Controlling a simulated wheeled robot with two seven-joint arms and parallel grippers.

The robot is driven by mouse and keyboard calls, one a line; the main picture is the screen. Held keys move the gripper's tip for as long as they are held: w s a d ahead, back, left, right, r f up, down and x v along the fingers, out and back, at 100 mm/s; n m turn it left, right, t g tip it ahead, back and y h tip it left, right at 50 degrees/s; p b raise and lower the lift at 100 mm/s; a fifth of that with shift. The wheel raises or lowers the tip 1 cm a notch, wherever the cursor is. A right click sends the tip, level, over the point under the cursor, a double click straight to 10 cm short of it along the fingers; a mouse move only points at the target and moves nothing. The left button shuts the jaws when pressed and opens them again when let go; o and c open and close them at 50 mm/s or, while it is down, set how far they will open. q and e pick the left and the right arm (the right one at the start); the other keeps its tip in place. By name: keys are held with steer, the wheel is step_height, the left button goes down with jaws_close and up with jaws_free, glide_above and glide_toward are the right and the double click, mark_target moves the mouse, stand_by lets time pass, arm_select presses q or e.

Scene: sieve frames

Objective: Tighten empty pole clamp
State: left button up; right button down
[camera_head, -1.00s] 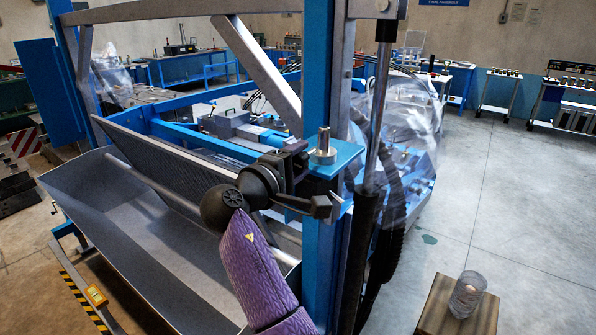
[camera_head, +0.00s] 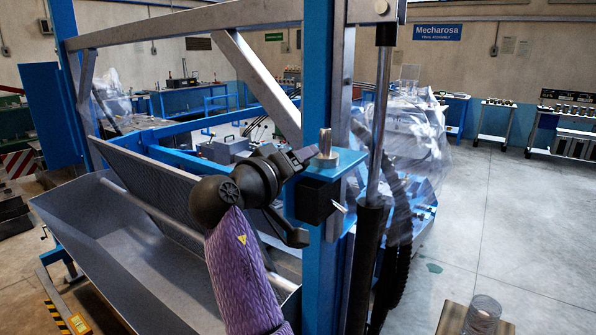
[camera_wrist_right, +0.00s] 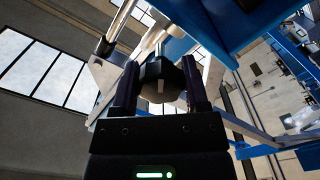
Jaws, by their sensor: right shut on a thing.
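The clamp on the blue upright is a blue bracket (camera_head: 338,163) with a short metal pin (camera_head: 325,146) standing in it and a black block (camera_head: 316,200) below. My right gripper (camera_head: 298,160), on a purple-sleeved arm, reaches the bracket's left side. In the right wrist view its two dark fingers (camera_wrist_right: 164,82) are shut on a black faceted knob (camera_wrist_right: 158,86), with a metal rod beyond it. In the head view the knob is hidden by the gripper. My left gripper is not in view.
A grey metal trough (camera_head: 125,235) lies below and left of the arm. A diagonal grey beam (camera_head: 258,80) and the blue upright (camera_head: 317,80) stand close by. A shiny rod (camera_head: 380,125) runs just right of the clamp. Open floor (camera_head: 500,220) lies further right.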

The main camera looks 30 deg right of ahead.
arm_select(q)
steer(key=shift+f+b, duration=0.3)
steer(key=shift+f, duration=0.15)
arm_select(e)
steer(key=shift+f+m, duration=0.2)
steer(key=shift+m, duration=0.3)
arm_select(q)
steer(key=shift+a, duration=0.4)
arm_select(e)
steer(key=shift+c, duration=0.4)
jaws_free()
steer(key=shift+r, duration=0.1)
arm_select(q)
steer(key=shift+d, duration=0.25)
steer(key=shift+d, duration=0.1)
